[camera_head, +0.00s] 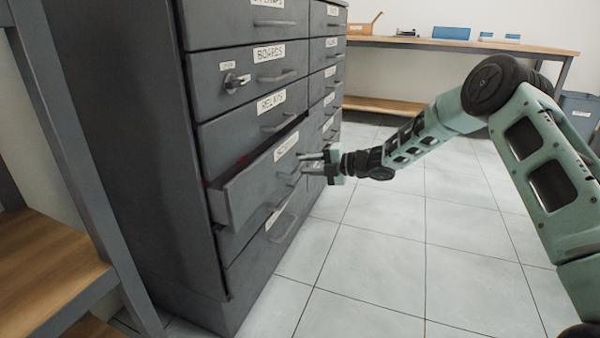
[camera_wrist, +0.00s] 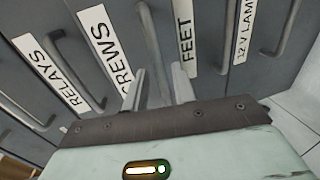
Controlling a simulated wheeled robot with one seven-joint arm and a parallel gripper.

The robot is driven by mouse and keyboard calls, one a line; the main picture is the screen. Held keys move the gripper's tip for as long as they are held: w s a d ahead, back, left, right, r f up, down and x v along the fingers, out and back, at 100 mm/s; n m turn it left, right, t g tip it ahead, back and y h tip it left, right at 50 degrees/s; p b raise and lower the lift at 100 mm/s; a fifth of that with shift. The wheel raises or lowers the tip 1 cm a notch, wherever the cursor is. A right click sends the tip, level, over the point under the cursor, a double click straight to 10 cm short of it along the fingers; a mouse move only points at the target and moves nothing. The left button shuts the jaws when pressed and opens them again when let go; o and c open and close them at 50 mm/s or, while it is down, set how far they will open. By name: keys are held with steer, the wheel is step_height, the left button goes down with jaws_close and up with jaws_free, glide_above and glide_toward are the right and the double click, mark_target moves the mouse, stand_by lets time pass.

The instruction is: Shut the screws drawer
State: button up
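The screws drawer (camera_head: 262,185) is a dark grey drawer in the cabinet, pulled partway out below the relays drawer. Its left side wall and a gap above it show in the head view.
The cabinet (camera_head: 130,120) has several other labelled drawers, including relays (camera_head: 255,118) above and feet (camera_wrist: 205,55) beside it in the wrist view. A wooden shelf unit (camera_head: 40,260) stands at the left. A workbench (camera_head: 450,44) is at the back. The tiled floor (camera_head: 380,260) is clear.

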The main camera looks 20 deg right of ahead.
mark_target(288, 162)
steer(key=shift+b+x, duration=0.4)
steer(key=shift+x, duration=1.1)
jaws_close()
steer(key=shift+w+a+r, duration=0.1)
steer(key=shift+w+a, duration=0.55)
steer(key=shift+a, duration=0.2)
steer(key=shift+w+a, duration=0.65)
steer(key=shift+a, duration=0.2)
jaws_free()
steer(key=shift+a, duration=0.15)
steer(key=shift+p, duration=0.3)
